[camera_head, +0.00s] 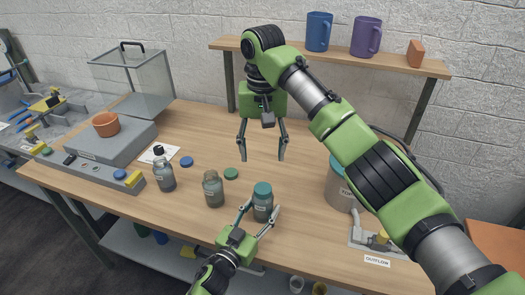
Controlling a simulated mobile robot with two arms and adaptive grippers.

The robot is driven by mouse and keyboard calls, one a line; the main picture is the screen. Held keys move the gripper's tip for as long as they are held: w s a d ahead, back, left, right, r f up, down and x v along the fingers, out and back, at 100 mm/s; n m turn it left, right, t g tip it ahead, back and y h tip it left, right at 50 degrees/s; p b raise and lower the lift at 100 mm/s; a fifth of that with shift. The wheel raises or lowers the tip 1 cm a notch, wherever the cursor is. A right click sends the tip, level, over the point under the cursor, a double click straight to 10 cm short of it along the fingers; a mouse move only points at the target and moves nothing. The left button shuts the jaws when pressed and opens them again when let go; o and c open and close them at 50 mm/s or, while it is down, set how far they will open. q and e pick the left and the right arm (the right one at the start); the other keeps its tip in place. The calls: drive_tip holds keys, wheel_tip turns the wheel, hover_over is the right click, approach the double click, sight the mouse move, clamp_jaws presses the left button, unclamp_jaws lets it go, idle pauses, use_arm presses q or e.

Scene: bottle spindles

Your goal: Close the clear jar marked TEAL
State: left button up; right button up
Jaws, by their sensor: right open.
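A clear jar (262,210) with a teal lid (262,189) on top stands upright near the table's front edge. Its label is too small to read. My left gripper (262,208) comes from below with its fingers spread on either side of this jar. A small gap shows at the right finger. My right gripper (262,151) is open and empty, pointing down above the table behind the jar. A second clear jar (213,190) with a label stands to the left. A green lid (231,173) lies flat behind it.
A dark-topped bottle (164,173) and a blue lid (187,161) are farther left. A grey canister (341,189) stands at right, partly behind my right arm. A shelf (290,51) with mugs is above.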

use_arm(q)
drive_tip(key=shift+o, duration=0.7)
drive_tip(key=shift+s+a, duration=0.1)
drive_tip(key=shift+s, duration=0.05)
drive_tip(key=v, duration=1.1)
drive_tip(key=shift+s+a, duration=0.15)
drive_tip(key=shift+s, duration=0.15)
drive_tip(key=shift+f, duration=0.1)
